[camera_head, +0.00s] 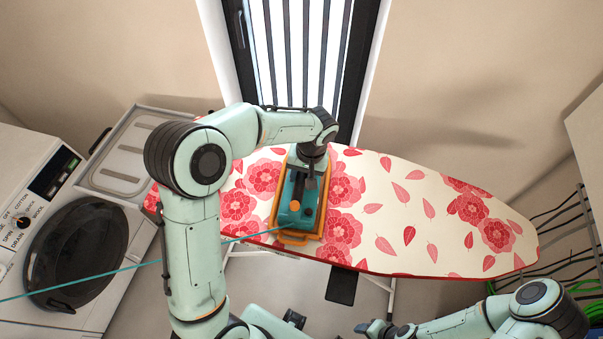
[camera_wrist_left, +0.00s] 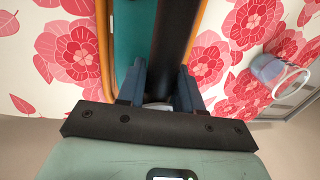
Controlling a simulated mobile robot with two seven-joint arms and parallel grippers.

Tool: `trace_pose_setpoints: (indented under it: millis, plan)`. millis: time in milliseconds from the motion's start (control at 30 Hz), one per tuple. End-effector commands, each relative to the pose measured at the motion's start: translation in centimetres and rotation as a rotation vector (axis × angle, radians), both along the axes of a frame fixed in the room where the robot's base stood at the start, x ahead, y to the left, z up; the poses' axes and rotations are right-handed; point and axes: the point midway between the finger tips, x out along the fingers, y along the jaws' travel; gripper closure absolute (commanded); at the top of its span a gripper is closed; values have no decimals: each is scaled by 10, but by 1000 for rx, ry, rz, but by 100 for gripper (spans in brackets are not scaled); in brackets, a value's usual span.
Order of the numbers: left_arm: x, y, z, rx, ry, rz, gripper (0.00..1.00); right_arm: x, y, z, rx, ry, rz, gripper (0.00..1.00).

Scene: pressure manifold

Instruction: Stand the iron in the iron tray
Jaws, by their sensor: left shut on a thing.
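The teal iron (camera_head: 289,208), with an orange knob and a dark handle, is over the orange-rimmed tray (camera_head: 340,205) on the ironing board in the head view. Its long side runs along the tray, and it looks flat. I cannot tell whether it touches the tray floor. My left gripper (camera_head: 311,178) is over the iron from above. In the left wrist view its fingers (camera_wrist_left: 160,85) are shut on the black handle (camera_wrist_left: 172,40), with the iron's teal body (camera_wrist_left: 133,30) beside it inside the orange rims. My right gripper (camera_head: 372,328) is at the bottom edge, its fingers unclear.
The floral ironing board (camera_head: 385,240) is clear right of the tray. A teal cord (camera_head: 95,276) runs left from the iron. A washing machine (camera_head: 45,160) and a ridged grey tray (camera_head: 122,185) stand at left. A blue-grey object (camera_wrist_left: 268,68) with a white loop shows in the wrist view.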

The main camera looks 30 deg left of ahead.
Motion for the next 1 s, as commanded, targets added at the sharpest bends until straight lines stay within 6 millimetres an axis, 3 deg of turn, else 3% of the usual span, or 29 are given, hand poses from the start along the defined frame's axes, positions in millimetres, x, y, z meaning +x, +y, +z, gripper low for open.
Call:
trace_pose_setpoints:
  millis: [33,67,133,433,567,1000]
  plan:
    - [1,0,-1,0,-4,-1,100,-1,0,-2,-1,2,0,47]
    - [0,0,-3,0,1,0,62,-2,0,-2,0,2,0,47]
    - [0,0,-2,0,1,0,39,-1,0,-2,0,1,-1,47]
    - [0,0,-1,0,1,0,39,0,0,-1,0,0,0,47]
    - [1,-1,9,0,-2,0,39,2,0,2,0,-2,-1,47]
    - [8,-16,96,-1,-4,-2,39,11,0,15,0,-13,0,47]
